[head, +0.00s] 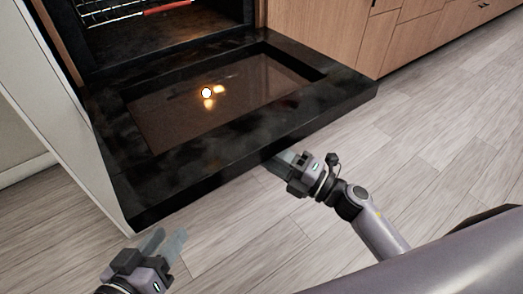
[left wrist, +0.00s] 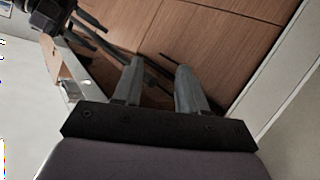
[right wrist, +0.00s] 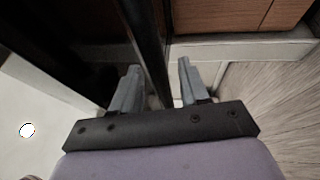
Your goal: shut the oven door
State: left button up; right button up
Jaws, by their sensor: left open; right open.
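The oven door (head: 235,135) is black with a glass pane and hangs open, about level, in front of the oven cavity (head: 160,35). My right gripper (head: 282,160) is open at the door's front edge, right of its middle. In the right wrist view a dark upright edge, apparently the door (right wrist: 150,45), shows between the two open fingers (right wrist: 155,85); contact cannot be told. My left gripper (head: 168,243) is open and empty, low in front of the door's left corner and apart from it. It also shows open in the left wrist view (left wrist: 158,80).
Wooden cabinets (head: 425,35) stand right of the oven. A white panel (head: 50,110) runs along the left. A rack (head: 110,12) with a red front strip is inside the oven. The wood-plank floor (head: 440,140) is clear on the right.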

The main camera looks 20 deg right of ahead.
pick_arm(q)
jog(key=shift+d, duration=0.15)
pick_arm(e)
jog(key=shift+x, duration=1.35)
